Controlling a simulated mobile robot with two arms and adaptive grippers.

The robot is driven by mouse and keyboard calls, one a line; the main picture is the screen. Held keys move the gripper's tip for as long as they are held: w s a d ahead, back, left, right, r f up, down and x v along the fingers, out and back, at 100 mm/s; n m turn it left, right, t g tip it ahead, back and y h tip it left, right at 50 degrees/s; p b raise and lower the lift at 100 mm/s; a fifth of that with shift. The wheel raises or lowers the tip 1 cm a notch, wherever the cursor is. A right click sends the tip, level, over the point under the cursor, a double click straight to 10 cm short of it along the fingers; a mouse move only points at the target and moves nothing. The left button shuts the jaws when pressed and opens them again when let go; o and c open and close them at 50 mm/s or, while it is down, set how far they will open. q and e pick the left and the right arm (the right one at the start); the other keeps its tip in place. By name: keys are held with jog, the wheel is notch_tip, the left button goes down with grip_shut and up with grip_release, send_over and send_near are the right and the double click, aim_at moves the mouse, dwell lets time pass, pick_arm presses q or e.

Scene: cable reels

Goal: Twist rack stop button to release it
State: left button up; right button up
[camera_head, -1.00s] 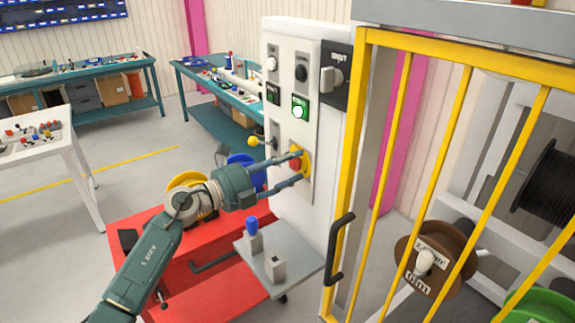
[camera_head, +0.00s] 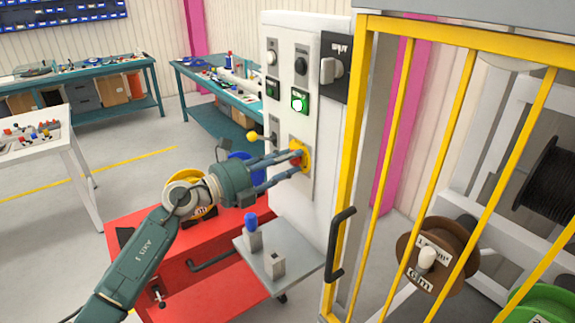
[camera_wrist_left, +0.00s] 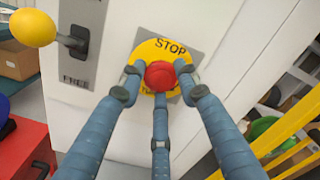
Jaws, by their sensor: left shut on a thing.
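The red stop button (camera_wrist_left: 160,75) sits on a round yellow plate (camera_wrist_left: 178,50) marked STOP, on the front of the white control cabinet. In the head view the button (camera_head: 296,158) is partly covered by my fingers. My left gripper (camera_head: 292,165) reaches the panel from the left, and its fingers are closed around the button. In the left wrist view the left gripper (camera_wrist_left: 160,80) has fingertips on both sides of the red cap and one below it. My right gripper is not in view.
A lever with a yellow knob (camera_wrist_left: 33,28) stands left of the button. A small grey shelf (camera_head: 283,255) juts out below. The yellow barred gate (camera_head: 350,180) is close on the right.

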pick_arm(q)
jog(key=shift+a+r+m+b, duration=0.1)
jog(key=shift+r+m+b, duration=0.05)
jog(key=shift+m+b, duration=2.55)
jog(key=shift+m, duration=0.3)
jog(key=shift+r, duration=0.1)
jog(key=o, duration=1.1)
jog(key=shift+o, duration=0.4)
jog(key=shift+f, duration=0.2)
jog(key=v, duration=1.1)
jog(key=shift+s+a, duration=0.25)
jog(key=shift+a, duration=0.05)
